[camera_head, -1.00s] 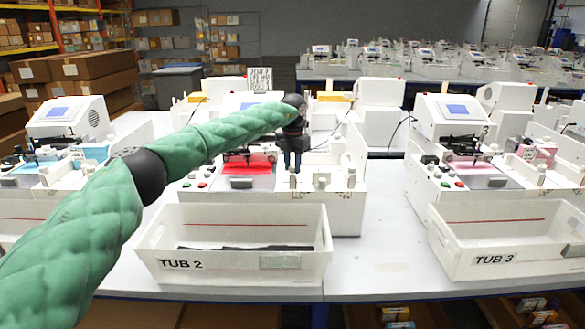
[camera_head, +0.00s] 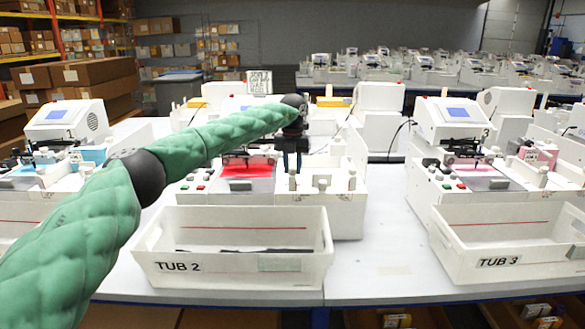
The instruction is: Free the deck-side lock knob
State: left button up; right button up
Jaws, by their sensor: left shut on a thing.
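The middle pen plotter (camera_head: 343,215) stands behind TUB 2, with a red sheet (camera_head: 247,171) on its bed. My left gripper (camera_head: 292,170) points down over the right part of this plotter's deck, right of the red sheet. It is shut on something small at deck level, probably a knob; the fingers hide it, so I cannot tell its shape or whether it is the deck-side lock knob. Pale knobs (camera_head: 322,184) stand on the deck just right of the gripper. My right gripper is not in view.
TUB 2 (camera_head: 240,274) stands in front of the plotter, with dark items inside. TUB 3 (camera_head: 520,262) and another plotter (camera_head: 450,185) are at the right. A further plotter (camera_head: 68,120) is at the left. The table (camera_head: 385,265) is clear between the tubs.

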aim_at(292, 169)
pick_arm(q)
jog(key=shift+w+r, duration=0.1)
jog(key=shift+r, duration=0.05)
jog(key=o, duration=0.8)
jog(key=shift+o, duration=0.9)
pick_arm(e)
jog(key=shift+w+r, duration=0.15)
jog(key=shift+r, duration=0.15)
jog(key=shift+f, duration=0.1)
pick_arm(q)
jog(key=shift+r, duration=0.2)
notch_tip(292, 169, up, 7)
jog(key=shift+r+b, duration=0.1)
jog(key=shift+b, duration=0.8)
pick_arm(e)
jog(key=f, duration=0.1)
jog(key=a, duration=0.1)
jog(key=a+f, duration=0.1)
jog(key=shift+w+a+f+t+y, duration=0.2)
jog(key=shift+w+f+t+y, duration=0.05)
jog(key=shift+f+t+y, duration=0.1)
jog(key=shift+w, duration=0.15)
